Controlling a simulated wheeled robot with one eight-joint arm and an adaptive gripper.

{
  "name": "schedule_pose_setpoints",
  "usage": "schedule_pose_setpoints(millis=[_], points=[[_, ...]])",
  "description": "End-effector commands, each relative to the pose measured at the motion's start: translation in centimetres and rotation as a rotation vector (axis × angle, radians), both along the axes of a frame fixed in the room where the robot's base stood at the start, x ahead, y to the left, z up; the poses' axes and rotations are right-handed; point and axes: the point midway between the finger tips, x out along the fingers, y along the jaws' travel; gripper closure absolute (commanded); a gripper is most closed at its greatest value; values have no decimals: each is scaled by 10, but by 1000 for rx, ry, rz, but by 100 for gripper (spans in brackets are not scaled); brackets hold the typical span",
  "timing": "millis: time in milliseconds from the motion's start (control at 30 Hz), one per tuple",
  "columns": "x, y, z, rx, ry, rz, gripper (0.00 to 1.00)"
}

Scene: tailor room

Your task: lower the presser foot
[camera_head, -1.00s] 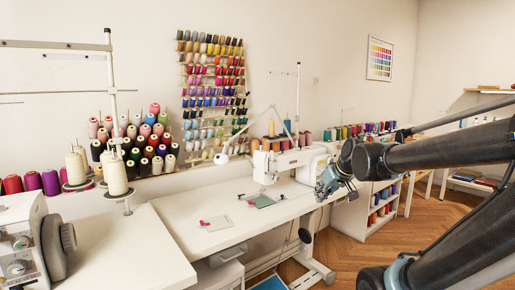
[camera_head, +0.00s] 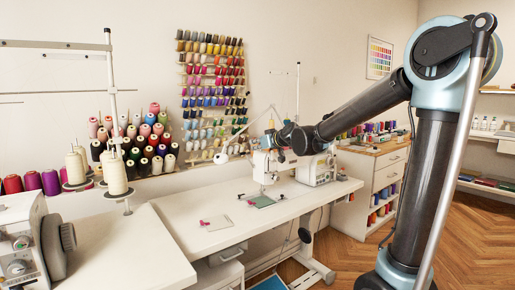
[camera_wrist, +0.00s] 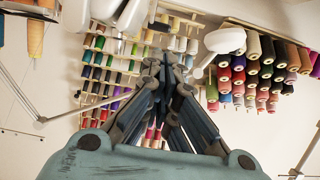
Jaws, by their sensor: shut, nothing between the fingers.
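The white sewing machine (camera_head: 262,165) stands on the white table in the middle of the head view. Its needle and presser foot area, low on the left end of the head, is too small to tell whether the foot is up or down. My gripper (camera_head: 260,141) is at the top of the machine's left end in that view; contact cannot be told. In the wrist view my gripper (camera_wrist: 166,62) is shut and empty, its fingers together. A white rounded part, seemingly the machine, shows at the top of that view, left of the fingers. The presser foot is not identifiable there.
A white lamp head (camera_wrist: 225,40) is close right of the fingers in the wrist view. A wall rack of thread spools (camera_head: 212,85) stands behind the machine. A green fabric piece (camera_head: 261,201) lies on the table (camera_head: 180,232), whose front left is mostly clear.

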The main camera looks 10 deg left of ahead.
Motion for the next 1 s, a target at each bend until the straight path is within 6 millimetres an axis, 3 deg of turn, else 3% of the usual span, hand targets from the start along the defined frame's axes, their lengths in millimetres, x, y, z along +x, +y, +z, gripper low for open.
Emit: schedule_pose_setpoints(millis=[1000], points=[[65,74,-31,-2,1,-1,100]])
